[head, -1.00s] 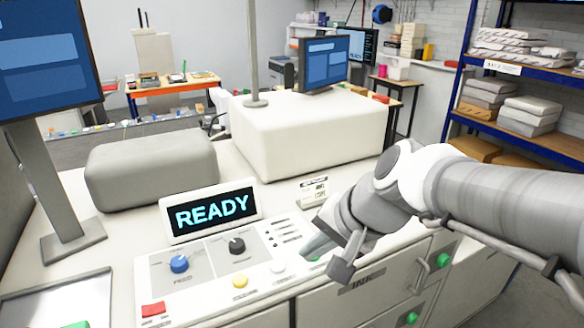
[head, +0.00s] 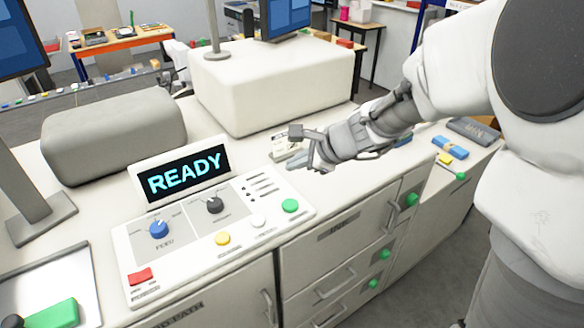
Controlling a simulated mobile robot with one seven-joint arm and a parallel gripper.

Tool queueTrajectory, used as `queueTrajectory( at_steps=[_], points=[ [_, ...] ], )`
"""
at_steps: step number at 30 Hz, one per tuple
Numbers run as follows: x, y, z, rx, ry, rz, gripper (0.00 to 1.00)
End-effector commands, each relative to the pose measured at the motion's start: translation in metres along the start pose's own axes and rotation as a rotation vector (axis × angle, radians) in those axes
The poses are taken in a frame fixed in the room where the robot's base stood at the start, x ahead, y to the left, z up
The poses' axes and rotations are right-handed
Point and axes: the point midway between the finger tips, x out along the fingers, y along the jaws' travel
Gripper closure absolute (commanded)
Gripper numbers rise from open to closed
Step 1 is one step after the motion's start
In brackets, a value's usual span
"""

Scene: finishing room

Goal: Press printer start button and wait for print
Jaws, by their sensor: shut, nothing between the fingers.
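The printer's control panel (head: 190,262) lies on the white machine top in the head view. Its row of buttons runs from a red one (head: 139,276) through a yellow one (head: 222,238) and a white one (head: 258,221) to a green one (head: 290,205) at the right end. The display (head: 187,172) behind the panel reads READY. My gripper (head: 296,161) is shut and empty. It is above and beyond the green button in the picture, apart from it, near a small label card (head: 283,148).
A grey rounded cover (head: 115,137) and a large white block (head: 275,85) stand behind the panel. A tray (head: 50,290) with a green object is at front left. Drawers with green knobs (head: 386,254) are below right. A blue item (head: 448,145) lies on the right counter.

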Motion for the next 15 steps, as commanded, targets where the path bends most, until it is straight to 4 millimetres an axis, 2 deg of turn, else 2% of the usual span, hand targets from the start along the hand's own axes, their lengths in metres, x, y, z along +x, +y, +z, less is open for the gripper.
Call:
queueTrajectory(
  at_steps=[8, 15],
  points=[
    [0.001, 0.001, -0.001, -0.003, 0.0, 0.001, 1.0],
    [0.013, 0.01, -0.009, -0.004, 0.0, 0.002, 1.0]
  ],
)
